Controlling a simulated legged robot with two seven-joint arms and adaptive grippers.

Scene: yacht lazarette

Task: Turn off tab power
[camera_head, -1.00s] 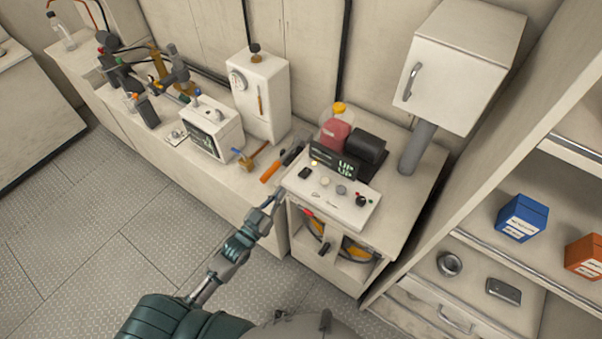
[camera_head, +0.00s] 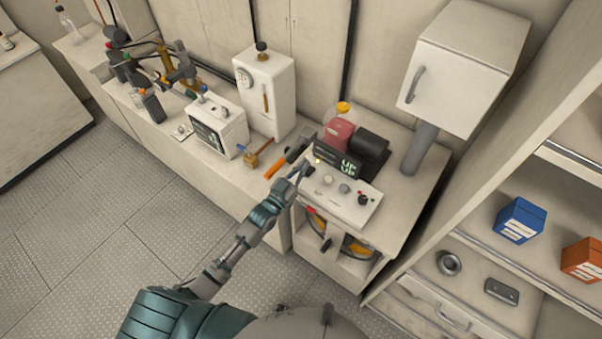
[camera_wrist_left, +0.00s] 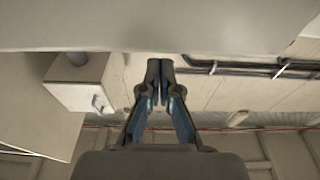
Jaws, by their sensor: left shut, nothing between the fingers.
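A white control panel (camera_head: 352,208) with several knobs and buttons sits on the counter, with a dark display (camera_head: 338,160) showing green characters at its back. My left gripper (camera_head: 301,167) is shut and empty at the panel's left end, over the spot where a black switch showed before. That switch is now hidden behind the gripper. I cannot tell whether the fingertips touch the panel. In the left wrist view the gripper (camera_wrist_left: 160,66) has its fingers together below a pale surface (camera_wrist_left: 160,22). My right gripper is not in view.
Shelves with boxes (camera_head: 520,220) are at far right.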

